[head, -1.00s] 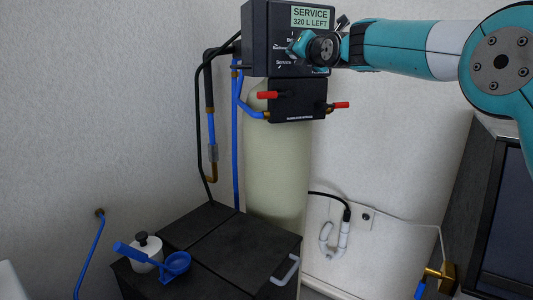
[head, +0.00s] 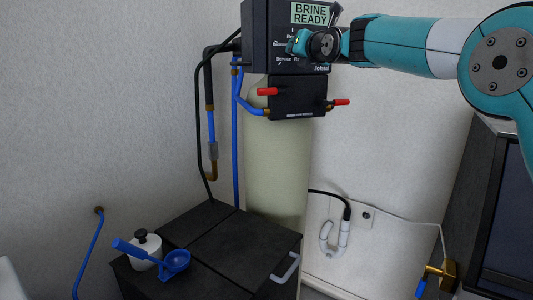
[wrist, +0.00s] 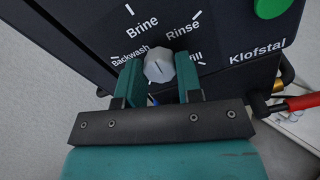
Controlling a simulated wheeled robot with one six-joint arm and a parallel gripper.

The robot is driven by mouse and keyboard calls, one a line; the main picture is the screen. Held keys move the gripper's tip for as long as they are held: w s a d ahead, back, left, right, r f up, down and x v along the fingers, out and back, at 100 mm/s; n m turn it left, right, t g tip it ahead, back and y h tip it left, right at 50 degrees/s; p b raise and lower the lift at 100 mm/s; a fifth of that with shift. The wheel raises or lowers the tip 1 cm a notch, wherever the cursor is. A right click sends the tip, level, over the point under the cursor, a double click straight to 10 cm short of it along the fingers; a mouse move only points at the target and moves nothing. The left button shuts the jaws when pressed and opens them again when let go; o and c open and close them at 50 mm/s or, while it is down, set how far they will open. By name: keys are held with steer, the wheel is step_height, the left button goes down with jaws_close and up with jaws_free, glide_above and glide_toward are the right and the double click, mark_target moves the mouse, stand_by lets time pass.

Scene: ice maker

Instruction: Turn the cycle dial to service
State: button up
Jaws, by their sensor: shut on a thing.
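The cycle dial (wrist: 160,67) is a pale grey faceted knob on the front of the black control head (head: 257,40). In the wrist view my gripper (wrist: 160,75) has one teal finger on each side of it and is shut on it. I cannot tell surely which label the dial points to. The display (head: 311,13) reads "BRINE READY". In the head view my gripper (head: 298,43) covers the dial.
A green button (wrist: 272,6) sits right of the dial. Below the head are a black valve block (head: 297,97) with red levers (head: 267,91) and a cream tank (head: 275,165). A black cabinet (head: 225,245) holds a white bottle (head: 146,250) and blue scoop (head: 177,261).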

steer(key=o, duration=0.6)
steer(key=b+v, duration=0.6)
steer(key=b, duration=0.1)
